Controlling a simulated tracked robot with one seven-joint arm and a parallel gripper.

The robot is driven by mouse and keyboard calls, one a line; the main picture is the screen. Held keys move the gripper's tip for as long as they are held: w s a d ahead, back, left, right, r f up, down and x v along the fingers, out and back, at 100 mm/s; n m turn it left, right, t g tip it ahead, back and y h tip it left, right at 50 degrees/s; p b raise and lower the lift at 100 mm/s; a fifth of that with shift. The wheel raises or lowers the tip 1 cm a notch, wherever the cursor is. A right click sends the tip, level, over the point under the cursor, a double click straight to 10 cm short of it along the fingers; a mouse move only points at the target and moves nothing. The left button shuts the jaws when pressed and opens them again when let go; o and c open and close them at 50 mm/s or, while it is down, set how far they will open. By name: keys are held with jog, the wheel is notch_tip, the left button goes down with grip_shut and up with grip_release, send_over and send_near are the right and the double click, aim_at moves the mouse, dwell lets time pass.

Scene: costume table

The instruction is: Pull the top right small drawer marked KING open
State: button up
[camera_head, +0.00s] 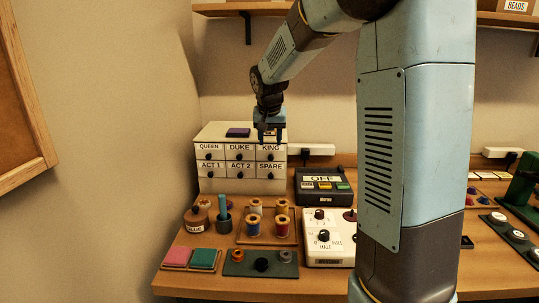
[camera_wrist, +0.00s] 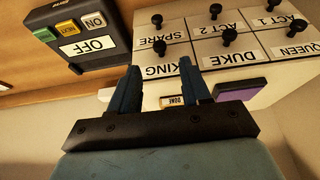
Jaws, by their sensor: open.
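A white cabinet (camera_head: 240,185) of small drawers stands at the back left, with two rows of labelled drawers. The KING drawer (camera_head: 278,148) is at the top right and looks shut. Its dark round knob (camera_head: 270,157) is below the label. My gripper (camera_head: 268,138) points down by the cabinet's top right, partly over the KING drawer's upper edge. In the upside-down wrist view my open gripper (camera_wrist: 160,64) has its two blue fingers either side of the KING label (camera_wrist: 162,72). The KING knob (camera_wrist: 160,46) shows just beyond the fingertips, apart from them.
The DUKE drawer knob (camera_wrist: 229,35) is beside the KING one. A dark box marked OFF (camera_head: 324,185) stands close right of the cabinet. A purple block (camera_head: 238,132) lies on the cabinet top. Spools on a tray (camera_head: 267,241) stand in front of the cabinet.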

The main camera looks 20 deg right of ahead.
aim_at(270, 156)
jog(key=x, duration=0.7)
jog(key=shift+w+f, duration=0.1)
jog(key=shift+f, duration=0.1)
jog(key=shift+c, duration=0.2)
grip_shut()
